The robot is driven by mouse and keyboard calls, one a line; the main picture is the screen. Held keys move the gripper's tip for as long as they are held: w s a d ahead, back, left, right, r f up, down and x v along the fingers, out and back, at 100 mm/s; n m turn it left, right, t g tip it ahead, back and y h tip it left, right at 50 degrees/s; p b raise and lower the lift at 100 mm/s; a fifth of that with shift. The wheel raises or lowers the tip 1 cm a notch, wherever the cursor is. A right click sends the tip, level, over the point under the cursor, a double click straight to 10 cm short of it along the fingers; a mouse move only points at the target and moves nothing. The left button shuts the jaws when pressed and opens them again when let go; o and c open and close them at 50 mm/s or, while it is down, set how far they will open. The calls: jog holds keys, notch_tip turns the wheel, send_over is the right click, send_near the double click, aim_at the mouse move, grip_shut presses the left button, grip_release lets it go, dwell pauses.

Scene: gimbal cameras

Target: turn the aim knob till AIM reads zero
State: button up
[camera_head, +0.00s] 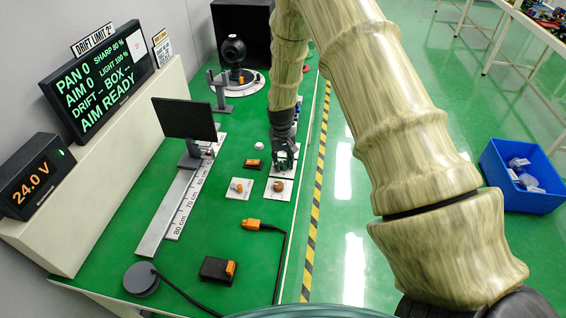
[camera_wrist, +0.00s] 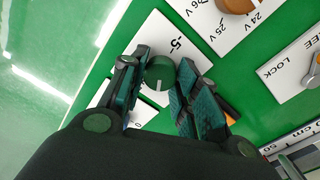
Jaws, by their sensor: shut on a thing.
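The aim knob (camera_wrist: 161,74) is a round dark green knob with a white pointer line, on a white scale plate (camera_wrist: 172,42) marked 5 and 0. My gripper (camera_wrist: 157,68) has one finger on each side of it and is shut on it. In the head view my gripper (camera_head: 284,158) reaches down over that plate and mostly hides the knob. The display (camera_head: 103,77) reads PAN 0, AIM 0, SHARP 80 %, LIGHT 100 %, DRIFT and BOX with dashes, and AIM READY.
A voltage plate with an orange knob (camera_wrist: 238,4) and a LOCK/FREE plate (camera_wrist: 295,72) are close by. A black screen (camera_head: 185,119) stands on a centimetre rail (camera_head: 176,213). A round camera-like device (camera_head: 234,50) stands at the back. A 24.0 V meter (camera_head: 34,176) is at left.

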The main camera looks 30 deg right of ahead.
aim_at(282, 163)
jog(key=shift+w, duration=0.15)
dwell(0.4)
jog(key=o, duration=1)
notch_tip(282, 163, up, 12)
jog(key=shift+a, duration=0.1)
dwell(0.4)
